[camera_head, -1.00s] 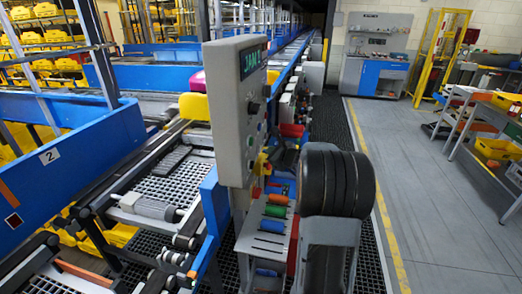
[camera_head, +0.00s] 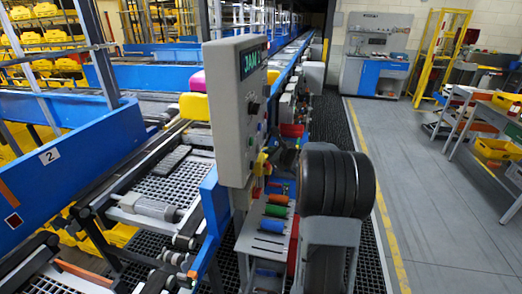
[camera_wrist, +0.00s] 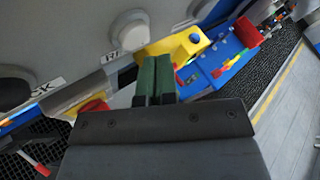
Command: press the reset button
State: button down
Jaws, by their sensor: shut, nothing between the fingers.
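A grey control panel (camera_head: 232,130) stands upright beside the conveyor in the head view. Its lit green display (camera_head: 251,62) reads "JAM", partly cut. Its narrow face carries a dark knob (camera_head: 253,107) and small buttons below; I cannot tell which is reset. In the wrist view, my gripper (camera_wrist: 153,62) has its green fingers together, empty, in front of a grey surface (camera_wrist: 75,30) with a round pale knob (camera_wrist: 130,30). A yellow box (camera_wrist: 176,45) with a blue round button (camera_wrist: 195,38) lies just right of the fingertips. Contact cannot be told.
A blue conveyor rail (camera_head: 214,205) runs beside the panel. Coloured rollers (camera_head: 272,225) sit low in front of it. In the wrist view, a blue part with a red block (camera_wrist: 247,32) lies farther right. The grey floor (camera_head: 430,190) on the right is clear.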

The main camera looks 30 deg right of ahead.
jog(key=shift+w+a, duration=0.1)
jog(key=shift+w+a+b, duration=0.2)
jog(key=shift+b, duration=0.15)
jog(key=shift+w+a+b, duration=0.3)
jog(key=shift+w+a, duration=0.05)
dwell(0.9)
jog(key=shift+s+d, duration=0.65)
dwell(0.4)
jog(key=shift+s+d, duration=1.75)
jog(key=shift+d, duration=0.1)
